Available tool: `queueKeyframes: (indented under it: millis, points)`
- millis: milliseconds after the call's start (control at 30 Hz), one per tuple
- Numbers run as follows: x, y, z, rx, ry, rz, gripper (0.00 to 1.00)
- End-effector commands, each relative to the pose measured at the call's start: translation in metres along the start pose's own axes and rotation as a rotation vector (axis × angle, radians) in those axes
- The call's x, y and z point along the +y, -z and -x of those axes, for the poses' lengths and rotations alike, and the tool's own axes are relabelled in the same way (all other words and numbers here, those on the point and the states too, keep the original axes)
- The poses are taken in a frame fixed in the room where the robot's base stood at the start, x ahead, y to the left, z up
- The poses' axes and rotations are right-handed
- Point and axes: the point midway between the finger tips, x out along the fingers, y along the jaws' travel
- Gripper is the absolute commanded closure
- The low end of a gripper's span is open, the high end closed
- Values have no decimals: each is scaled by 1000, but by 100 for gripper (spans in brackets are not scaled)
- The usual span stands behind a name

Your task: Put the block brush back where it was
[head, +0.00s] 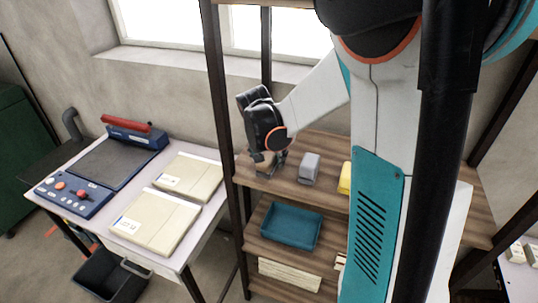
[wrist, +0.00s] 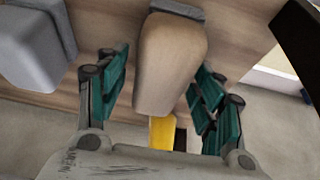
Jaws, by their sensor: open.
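The block brush (wrist: 172,60) has a tan wooden body with a grey part at its far end in the wrist view. It is at the wooden shelf (wrist: 95,103). My gripper (wrist: 162,88) is open, with one teal-padded finger on each side of the brush's wooden body. Gaps show between the fingers and the wood. In the head view my gripper (head: 270,163) is low over the left end of the shelf board, and the brush (head: 263,168) is mostly hidden by it.
A grey block (head: 310,168) stands right of the brush, with a yellow item (head: 345,178) farther right. A dark shelf post (head: 226,130) is close on the left. A teal tray (head: 291,226) sits one shelf lower. A table (head: 208,222) with panels stands left.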

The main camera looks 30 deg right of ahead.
Motion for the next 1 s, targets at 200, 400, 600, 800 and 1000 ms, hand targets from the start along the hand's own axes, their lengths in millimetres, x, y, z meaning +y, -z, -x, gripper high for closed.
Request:
queueKeyframes:
  millis: [200, 400, 600, 800, 1000]
  points:
    - [0, 1, 10, 0, 0, 1, 39]
    - [0, 1, 48, 0, 0, 2, 39]
    - [0, 1, 88, 0, 0, 2, 39]
    - [0, 1, 114, 0, 0, 0, 39]
    - [2, -5, 129, 2, 16, 28, 39]
